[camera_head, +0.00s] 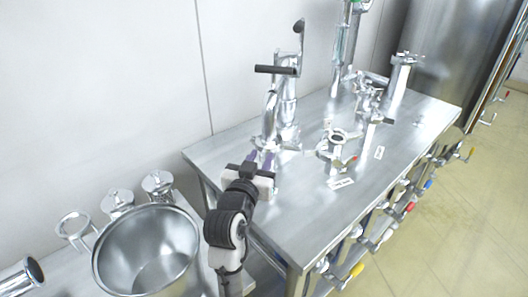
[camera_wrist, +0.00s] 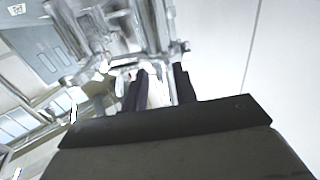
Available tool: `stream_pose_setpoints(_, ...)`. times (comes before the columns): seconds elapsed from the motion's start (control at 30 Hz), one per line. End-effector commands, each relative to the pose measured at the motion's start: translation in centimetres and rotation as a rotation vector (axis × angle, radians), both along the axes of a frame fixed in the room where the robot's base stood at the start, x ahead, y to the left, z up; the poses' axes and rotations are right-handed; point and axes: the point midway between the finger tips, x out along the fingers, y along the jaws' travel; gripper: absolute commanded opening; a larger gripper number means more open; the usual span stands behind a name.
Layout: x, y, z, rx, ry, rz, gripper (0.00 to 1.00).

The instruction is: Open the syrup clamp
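My gripper (camera_head: 262,159) reaches over the near left end of the steel table, at the foot of a tall steel fitting (camera_head: 286,110) with a black-gripped handle. Its two fingers stand apart in the head view. In the wrist view the dark fingers (camera_wrist: 158,88) stand on either side of a bright metal part (camera_wrist: 158,94). I cannot tell whether they touch it. This part may be the syrup clamp, but no readable name marks it. Its hinge and latch are not clear, so I cannot tell whether it is open or shut.
A ring-shaped steel fitting (camera_head: 338,136) and several other steel fittings stand farther right on the table (camera_head: 300,215). Small labels (camera_head: 341,183) lie by them. A large steel pot (camera_head: 148,250) stands at lower left. Valves with coloured handles (camera_head: 356,270) line the table's front.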

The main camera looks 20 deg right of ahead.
Motion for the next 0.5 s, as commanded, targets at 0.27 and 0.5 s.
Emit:
stream_pose_setpoints(0.27, -0.12, 0.12, 0.00, 0.000, 0.000, 0.000, 0.28)
stream_pose_setpoints(0.5, -0.11, 0.12, 0.00, 0.000, 0.000, 0.000, 0.12)
